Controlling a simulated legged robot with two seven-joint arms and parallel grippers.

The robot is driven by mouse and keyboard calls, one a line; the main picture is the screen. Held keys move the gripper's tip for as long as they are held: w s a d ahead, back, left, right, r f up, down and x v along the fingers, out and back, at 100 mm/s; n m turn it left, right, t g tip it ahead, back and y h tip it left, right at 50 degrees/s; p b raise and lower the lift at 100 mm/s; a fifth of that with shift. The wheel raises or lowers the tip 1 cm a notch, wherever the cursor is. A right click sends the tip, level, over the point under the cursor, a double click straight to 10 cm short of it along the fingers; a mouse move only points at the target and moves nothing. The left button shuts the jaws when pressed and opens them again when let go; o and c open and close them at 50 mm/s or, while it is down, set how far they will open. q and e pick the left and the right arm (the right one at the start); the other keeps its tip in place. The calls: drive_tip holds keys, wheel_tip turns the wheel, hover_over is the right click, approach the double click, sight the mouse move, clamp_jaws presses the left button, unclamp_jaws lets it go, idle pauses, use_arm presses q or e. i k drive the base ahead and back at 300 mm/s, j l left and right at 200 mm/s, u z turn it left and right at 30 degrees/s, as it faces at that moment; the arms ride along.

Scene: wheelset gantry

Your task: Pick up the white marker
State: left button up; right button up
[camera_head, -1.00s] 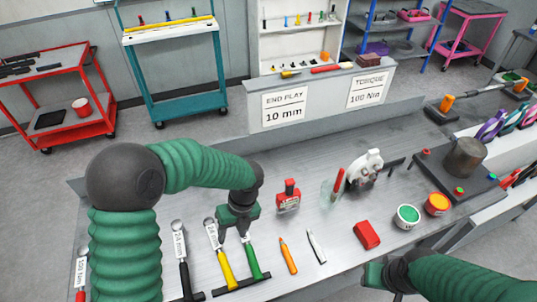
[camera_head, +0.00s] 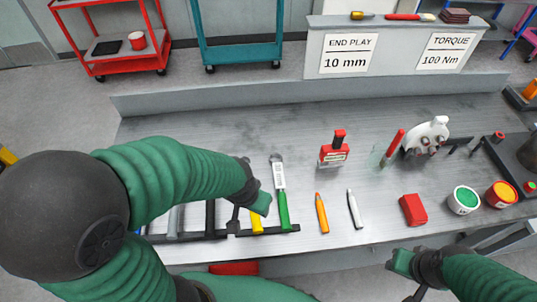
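The white marker (camera_head: 355,209) lies on the grey bench, pointing away from me, between an orange marker (camera_head: 321,213) and a red block (camera_head: 413,210). My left gripper (camera_head: 260,203) is over the tool rack, left of both markers and beside a green-handled tool; its fingers are partly hidden, so I cannot tell whether it is open. My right gripper (camera_head: 398,263) is low at the front of the bench, below and right of the white marker and apart from it; its finger opening is not clear. Nothing touches the white marker.
The dark tool rack (camera_head: 270,231) holds the green-handled tool (camera_head: 283,210) and others. A red-and-black device (camera_head: 335,150) and a white mechanism (camera_head: 426,137) stand behind the markers. Green (camera_head: 464,200) and orange (camera_head: 501,194) tubs stand right. The bench around the white marker is clear.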

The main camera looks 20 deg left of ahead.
sight(357, 216)
drive_tip(key=z, duration=3.15)
drive_tip(key=u, duration=4.05)
drive_tip(key=l+u, duration=0.6)
drive_tip(key=u, duration=0.2)
drive_tip(key=k+l+u, duration=0.1)
drive_tip(key=l+u, duration=0.15)
drive_tip(key=u, duration=0.2)
drive_tip(key=k+l+u, duration=0.1)
drive_tip(key=l+u, duration=0.15)
drive_tip(key=u, duration=0.15)
